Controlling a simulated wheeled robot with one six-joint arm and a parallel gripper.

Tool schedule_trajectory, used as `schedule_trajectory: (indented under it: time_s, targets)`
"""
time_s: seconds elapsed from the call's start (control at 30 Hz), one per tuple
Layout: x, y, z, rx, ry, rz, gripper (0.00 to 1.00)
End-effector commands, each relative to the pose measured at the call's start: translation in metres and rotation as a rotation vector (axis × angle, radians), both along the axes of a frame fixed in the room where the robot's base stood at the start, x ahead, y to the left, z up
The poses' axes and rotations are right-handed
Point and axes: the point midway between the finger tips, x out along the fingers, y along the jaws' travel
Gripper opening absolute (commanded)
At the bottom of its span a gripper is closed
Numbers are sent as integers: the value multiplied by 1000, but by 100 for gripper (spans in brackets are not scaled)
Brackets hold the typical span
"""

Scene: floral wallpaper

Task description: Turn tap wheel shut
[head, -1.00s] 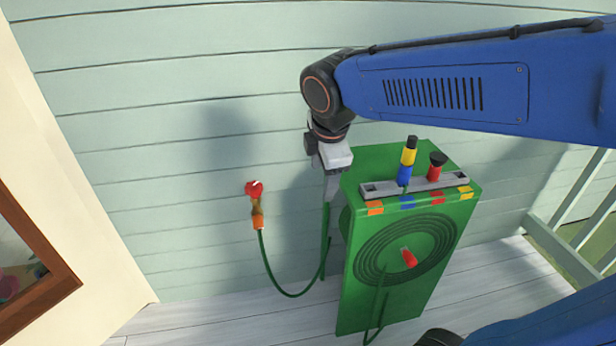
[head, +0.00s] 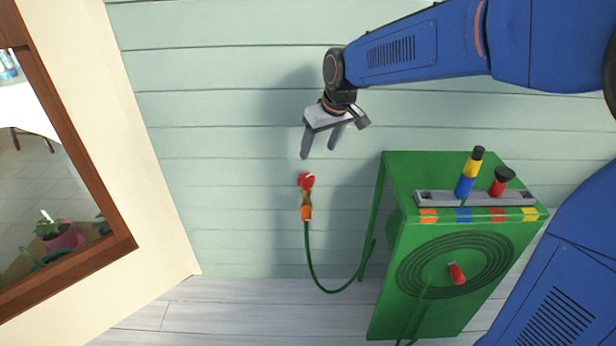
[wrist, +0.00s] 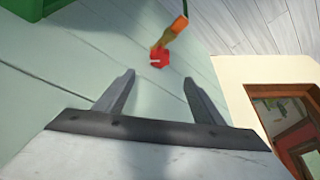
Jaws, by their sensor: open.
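The red tap wheel (head: 306,181) sits on top of a brass tap (head: 306,199) on the pale green wall. An orange connector below the tap joins it to a green hose (head: 318,276). My gripper (head: 318,155) is open and empty, above the wheel in the head view, with its fingers pointing down towards it. In the wrist view the red wheel (wrist: 158,57) shows beyond the gap between the open fingers (wrist: 155,85), apart from them. Part of the tap is hidden behind the wheel in that view.
A green hose-reel box (head: 405,250) with a red crank handle (head: 456,273) stands to the right. Its grey rack (head: 440,198) holds a yellow-and-blue nozzle (head: 468,172) and a red-and-black fitting (head: 502,181). A brown-framed window (head: 118,235) is at the left. The wall left of the tap is clear.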

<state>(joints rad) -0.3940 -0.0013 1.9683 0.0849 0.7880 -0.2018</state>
Motion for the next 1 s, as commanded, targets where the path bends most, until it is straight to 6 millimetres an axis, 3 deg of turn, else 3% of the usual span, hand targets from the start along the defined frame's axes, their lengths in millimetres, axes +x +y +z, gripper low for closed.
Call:
schedule_trajectory:
  time_s: [0.7, 1.0]
  targets:
    - [40, 25, -116, -3, 3, 2, 62]
    - [49, 30, -140, -1, 0, 3, 62]
